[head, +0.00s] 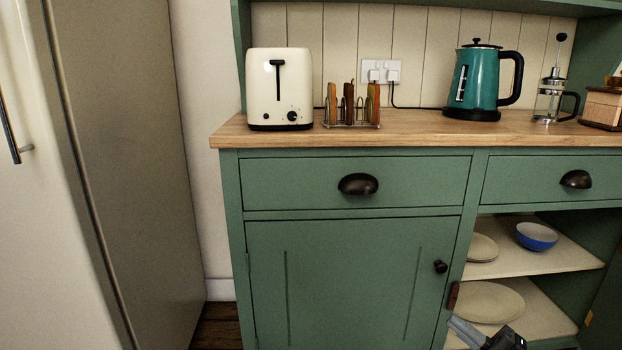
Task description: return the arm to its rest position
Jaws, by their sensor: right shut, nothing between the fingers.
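My right gripper (466,331) shows at the bottom edge, right of centre, in the head view. Its grey fingers point up and to the left and are shut with nothing between them. It appears in front of the open lower shelf of the green dresser, near the right edge of the cupboard door (345,285). The rest of the right arm is cut off by the picture edge. My left gripper and arm are not in view.
The wooden worktop (420,128) holds a cream toaster (265,95), a toast rack (350,110), a teal kettle (474,82) and a cafetière (549,98). Open shelves hold plates (488,302) and a blue bowl (536,236). A tall fridge (125,160) stands left.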

